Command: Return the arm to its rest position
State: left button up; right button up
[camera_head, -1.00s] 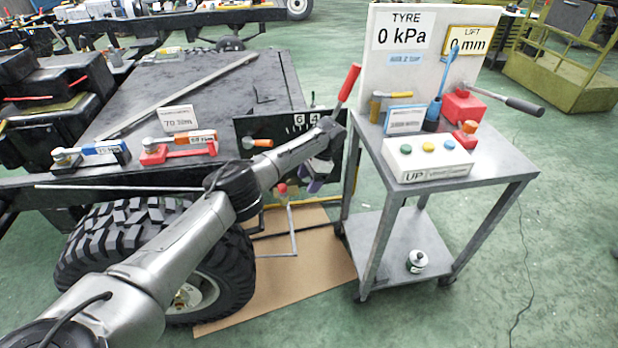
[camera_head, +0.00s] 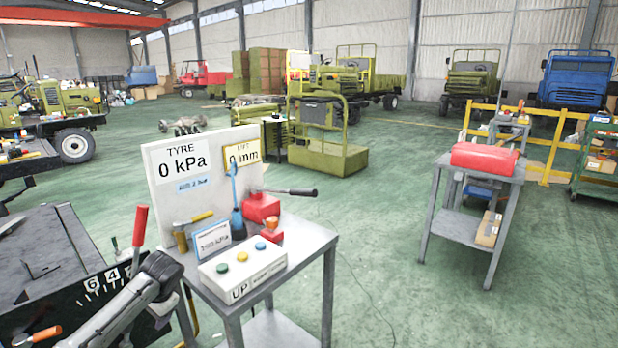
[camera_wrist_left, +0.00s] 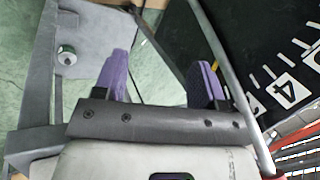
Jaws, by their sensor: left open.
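My left arm (camera_head: 110,318) enters at the bottom left of the head view and reaches up beside the grey trolley. My left gripper (camera_wrist_left: 163,75) shows in the wrist view with two purple fingers spread apart and nothing between them. In the head view the gripper hangs below the arm's end, mostly hidden by the arm and cut up by the trolley's edge. It is between the black numbered plate (camera_head: 92,298) of the chassis and the trolley (camera_head: 316,240). A red-handled lever (camera_head: 140,226) rises just behind the arm. My right gripper is not in view.
The trolley carries a button box (camera_head: 243,268), a hammer (camera_head: 181,236), a red block (camera_head: 262,206) and a white display board (camera_head: 168,198). A second trolley with a red case (camera_head: 488,158) stands at right.

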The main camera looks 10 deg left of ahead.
pick_arm(q)
jog(key=w+d+r+m+t, duration=0.1)
jog(key=w+d+r+t, duration=0.35)
jog(key=d+r, duration=0.45)
jog(key=s+d+r+m+t+h+p, duration=0.1)
jog(key=s+d+r+t+p, duration=0.15)
jog(key=d, duration=0.35)
jog(key=s+d+r+m+t+h+p, duration=0.1)
jog(key=s+d+r+t, duration=0.1)
jog(key=s+d+r, duration=0.3)
jog(key=s+d+r+t+h+p, duration=0.1)
jog(key=s+d+t+h+p, duration=0.15)
jog(key=d, duration=0.35)
jog(key=s+f+n+g+p, duration=0.1)
jog(key=s+f+g+p, duration=0.35)
jog(key=s, duration=0.85)
jog(key=s+d+f+n+g+p, duration=0.1)
jog(key=s+f+p, duration=0.5)
jog(key=s, duration=0.7)
jog(key=s+f+n+g+p, duration=0.25)
jog(key=s+f, duration=0.45)
jog(key=s, duration=0.6)
notch_tip(320, 180, up, 37)
jog(key=p, duration=3.7)
jog(key=shift+w+d+r+m+h+p, duration=0.15)
jog(key=shift+w+m+h+p, duration=0.2)
jog(key=shift+w+m+h, duration=0.1)
